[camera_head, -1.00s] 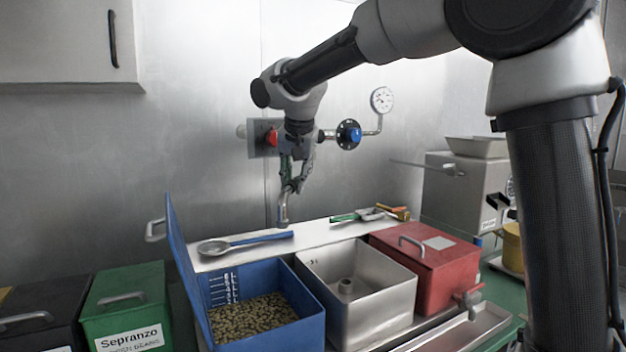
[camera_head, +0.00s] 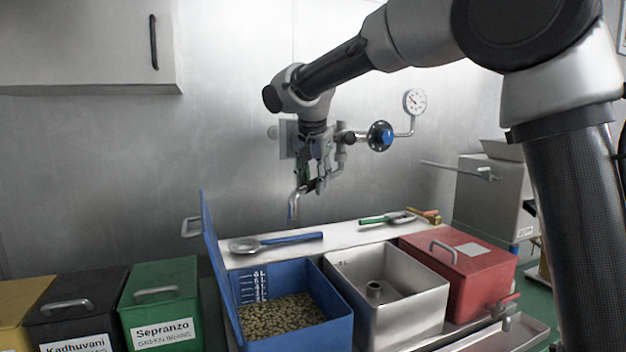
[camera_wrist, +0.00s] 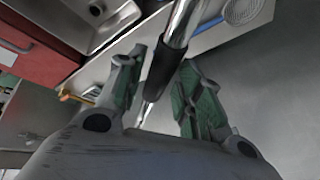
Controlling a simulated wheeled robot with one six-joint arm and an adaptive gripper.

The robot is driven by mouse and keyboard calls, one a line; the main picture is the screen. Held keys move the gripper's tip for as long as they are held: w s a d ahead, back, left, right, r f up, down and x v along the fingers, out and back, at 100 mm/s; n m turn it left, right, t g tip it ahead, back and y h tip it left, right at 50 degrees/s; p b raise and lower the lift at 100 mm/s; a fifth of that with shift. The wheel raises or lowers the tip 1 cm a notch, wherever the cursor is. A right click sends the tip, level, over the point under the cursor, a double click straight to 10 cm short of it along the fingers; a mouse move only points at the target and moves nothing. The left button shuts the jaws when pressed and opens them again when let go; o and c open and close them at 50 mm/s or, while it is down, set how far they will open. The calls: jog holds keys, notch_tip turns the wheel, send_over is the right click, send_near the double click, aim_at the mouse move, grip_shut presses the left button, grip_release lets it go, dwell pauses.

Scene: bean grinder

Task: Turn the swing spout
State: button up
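The swing spout (camera_head: 294,205) is a bent chrome pipe that hangs from the wall pipework, its outlet pointing down over the counter shelf. In the wrist view, the spout (camera_wrist: 181,24) is a shiny tube with a dark sleeve, running between my fingers. My gripper (camera_head: 314,184) is at the spout's upper part. In the wrist view, the green-padded fingers of my gripper (camera_wrist: 163,62) stand apart on either side of the sleeve. The right finger is very close to it, and a narrow gap seems to show at the left. Contact is not clear.
Below are an open blue bin (camera_head: 331,323) of beans, a steel sink box (camera_head: 420,312) and a red lidded box (camera_head: 480,270). A blue-handled strainer (camera_head: 290,239) lies on the shelf. A blue valve knob (camera_head: 388,137) and gauge (camera_head: 415,101) are right of my gripper.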

dwell(0.3)
jog(key=v, duration=1.2)
